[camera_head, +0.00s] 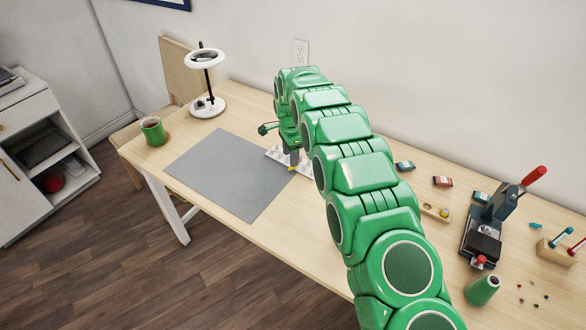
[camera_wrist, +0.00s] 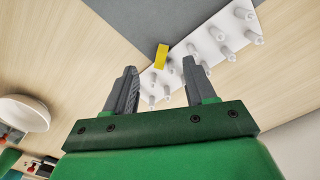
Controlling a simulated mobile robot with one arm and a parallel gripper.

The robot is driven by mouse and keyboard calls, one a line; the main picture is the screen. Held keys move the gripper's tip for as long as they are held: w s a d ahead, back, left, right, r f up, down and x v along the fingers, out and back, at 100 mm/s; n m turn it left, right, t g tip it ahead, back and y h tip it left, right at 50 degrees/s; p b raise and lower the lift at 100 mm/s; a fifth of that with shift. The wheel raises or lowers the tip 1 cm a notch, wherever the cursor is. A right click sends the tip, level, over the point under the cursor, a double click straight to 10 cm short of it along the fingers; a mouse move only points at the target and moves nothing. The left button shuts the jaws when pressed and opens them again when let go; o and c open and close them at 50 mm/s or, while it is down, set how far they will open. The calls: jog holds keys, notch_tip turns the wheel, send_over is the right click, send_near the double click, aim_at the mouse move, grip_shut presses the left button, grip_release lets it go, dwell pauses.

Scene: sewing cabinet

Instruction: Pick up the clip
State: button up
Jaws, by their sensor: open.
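A small yellow block-like piece, which looks like the clip (camera_wrist: 161,57), is at the edge of a white pegged board (camera_wrist: 207,47). In the head view, a bit of yellow clip (camera_head: 291,168) shows just under the fingers. My gripper (camera_wrist: 160,68) is open, with its two grey fingertips apart on either side of the clip in the wrist view. Nothing is held. In the head view, my gripper (camera_head: 290,158) points down over the pegged board (camera_head: 275,153), which my arm partly hides. I cannot tell the exact height of the fingertips above the clip.
A grey mat (camera_head: 230,173) lies left of the board. A green mug (camera_head: 153,131) and a white ring lamp (camera_head: 208,105) stand farther left. A dark press (camera_head: 490,225), small boxes (camera_head: 443,181) and a green spool (camera_head: 482,290) are at the right.

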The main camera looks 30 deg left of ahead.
jog(key=shift+w+d+f, duration=0.1)
jog(key=shift+w+f, duration=0.1)
jog(key=shift+f, duration=1.1)
jog(key=shift+w+d+f, duration=0.1)
jog(key=shift+w+f, duration=0.1)
jog(key=shift+f, duration=1.1)
jog(key=shift+f, duration=0.1)
grip_shut()
